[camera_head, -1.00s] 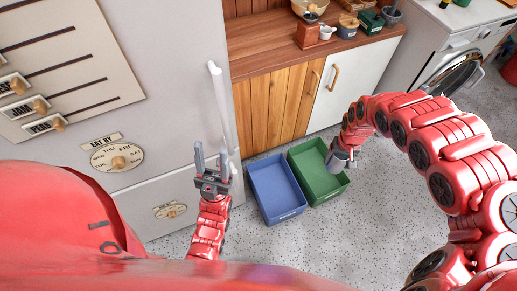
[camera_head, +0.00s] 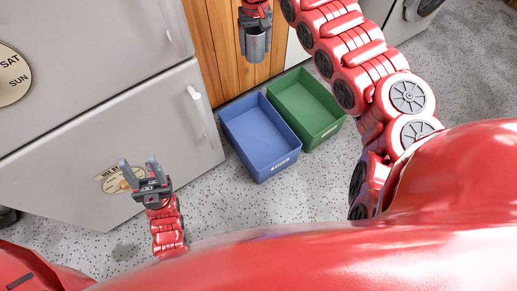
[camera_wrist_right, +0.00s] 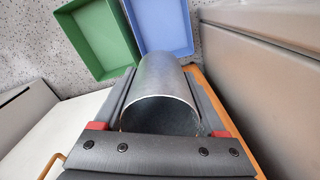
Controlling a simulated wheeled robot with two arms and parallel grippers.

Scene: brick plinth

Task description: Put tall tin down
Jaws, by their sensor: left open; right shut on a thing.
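The tall tin (camera_head: 256,45) is a grey metal cylinder. My right gripper (camera_head: 255,18) is shut on it and holds it in front of the wooden cabinet door, beyond the bins in the head view. In the right wrist view the tin (camera_wrist_right: 163,85) lies between the two dark fingers, with its round end towards the camera. My left gripper (camera_head: 140,172) is open and empty, low at the left in front of the fridge.
A blue bin (camera_head: 235,147) and a green bin (camera_head: 325,133) stand side by side on the speckled floor, both empty. The grey fridge (camera_head: 90,100) is at left. Wooden cabinet doors (camera_head: 215,50) stand behind the bins. Floor right of the bins is clear.

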